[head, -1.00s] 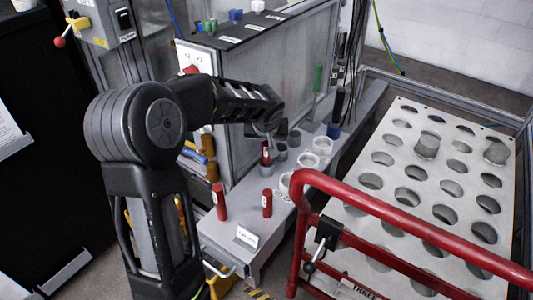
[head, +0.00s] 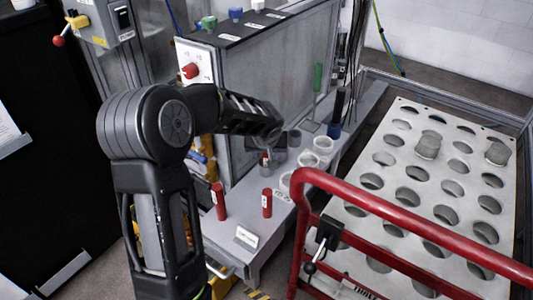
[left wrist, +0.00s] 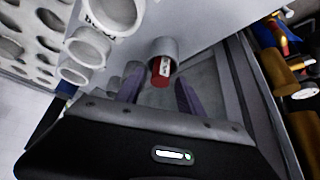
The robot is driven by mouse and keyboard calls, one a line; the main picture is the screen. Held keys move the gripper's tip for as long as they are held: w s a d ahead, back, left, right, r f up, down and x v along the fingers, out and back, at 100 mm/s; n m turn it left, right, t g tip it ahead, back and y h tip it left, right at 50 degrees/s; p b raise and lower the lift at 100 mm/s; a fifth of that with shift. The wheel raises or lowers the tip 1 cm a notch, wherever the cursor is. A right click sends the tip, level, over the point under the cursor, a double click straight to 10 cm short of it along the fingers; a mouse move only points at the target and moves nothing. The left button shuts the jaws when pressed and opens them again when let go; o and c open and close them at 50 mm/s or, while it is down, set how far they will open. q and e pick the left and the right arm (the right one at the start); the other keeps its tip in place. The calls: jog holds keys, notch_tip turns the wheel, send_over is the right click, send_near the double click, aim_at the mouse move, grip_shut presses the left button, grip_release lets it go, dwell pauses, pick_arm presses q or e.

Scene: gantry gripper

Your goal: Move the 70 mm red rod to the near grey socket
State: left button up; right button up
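A red rod with a white label (left wrist: 160,72) stands in the near grey socket (left wrist: 163,48) in the left wrist view, its upper end sticking out. In the head view that socket (head: 266,170) is at the front of the socket row, and only a little red shows above it. My left gripper (left wrist: 158,88) is over the rod, with its two fingers apart on either side and a gap showing beside the rod. Two more red rods, a left one (head: 219,203) and a right one (head: 267,204), stand upright on the bench nearer to me. My right gripper is out of view.
White ring sockets (head: 308,161) and a blue socket (head: 334,131) line the bench. A clear-panelled cabinet (head: 275,85) stands close behind the left gripper. A red rail (head: 400,222) and a holed white plate (head: 410,170) are on the right.

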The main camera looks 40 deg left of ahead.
pick_arm(q)
jog(key=shift+r, duration=0.35)
jog(key=p+v, duration=0.1)
jog(key=v, duration=1)
jog(key=shift+s+d+r, duration=0.15)
jog(key=shift+d+r, duration=0.05)
jog(key=shift+r, duration=0.05)
